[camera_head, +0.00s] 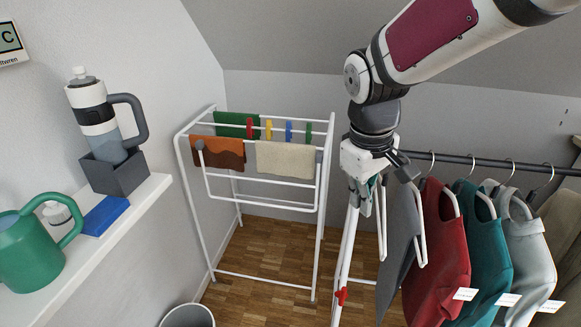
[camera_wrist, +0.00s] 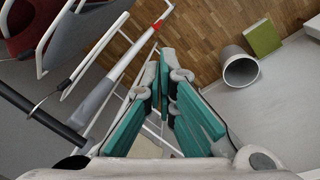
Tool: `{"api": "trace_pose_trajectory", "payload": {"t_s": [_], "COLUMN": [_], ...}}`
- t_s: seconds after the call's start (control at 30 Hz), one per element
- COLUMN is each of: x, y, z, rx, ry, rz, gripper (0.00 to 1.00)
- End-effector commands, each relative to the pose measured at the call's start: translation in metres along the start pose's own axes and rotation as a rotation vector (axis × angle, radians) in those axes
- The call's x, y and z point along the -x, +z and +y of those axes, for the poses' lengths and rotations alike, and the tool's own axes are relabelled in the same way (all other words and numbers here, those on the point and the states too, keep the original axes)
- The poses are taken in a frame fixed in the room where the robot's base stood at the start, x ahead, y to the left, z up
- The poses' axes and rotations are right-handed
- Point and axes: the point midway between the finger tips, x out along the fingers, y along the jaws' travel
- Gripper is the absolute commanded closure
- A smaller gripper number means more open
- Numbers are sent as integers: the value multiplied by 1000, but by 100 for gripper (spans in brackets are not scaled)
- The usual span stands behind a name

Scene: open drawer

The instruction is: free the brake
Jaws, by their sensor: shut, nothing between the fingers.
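A small red part (camera_head: 341,295), possibly the brake, sits low on the white post (camera_head: 348,245) of the clothes rack. It also shows in the wrist view (camera_wrist: 158,25) near the far end of the post; whether it is set or released cannot be told. My gripper (camera_head: 370,195) hangs beside the upper post, left of the hanging clothes and well above the red part. In the wrist view my gripper's teal fingers (camera_wrist: 165,60) are shut with nothing between them, apart from the red part.
Hanging clothes (camera_head: 440,255) and a dark rail (camera_head: 480,163) crowd the right. A white drying rack (camera_head: 318,240) with cloths stands at left. A grey bin (camera_head: 187,316) is on the wooden floor. A shelf (camera_head: 110,240) holds a green watering can (camera_head: 30,250) and a bottle (camera_head: 97,115).

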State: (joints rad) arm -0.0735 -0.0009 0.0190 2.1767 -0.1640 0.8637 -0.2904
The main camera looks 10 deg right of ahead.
Motion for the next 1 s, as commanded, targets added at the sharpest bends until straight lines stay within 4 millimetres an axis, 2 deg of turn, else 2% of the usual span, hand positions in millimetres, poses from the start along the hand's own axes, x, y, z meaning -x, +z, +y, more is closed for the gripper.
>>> {"api": "trace_pose_trajectory", "payload": {"t_s": [0.03,0.17,0.3,0.5,0.6,0.73,1.0], "x": [-32,-95,-170,-279,-322,-356,-385], "y": [-17,-53,-86,-118,-125,-130,-128], "z": [1,4,1,-12,-19,-25,-29], "rx": [42,158,283,452,515,568,596], "ry": [-7,-16,-32,-63,-78,-90,-97], "rz": [-28,-79,-131,-196,-218,-235,-244], "gripper": [100,100,100,100,100,100,100]}}
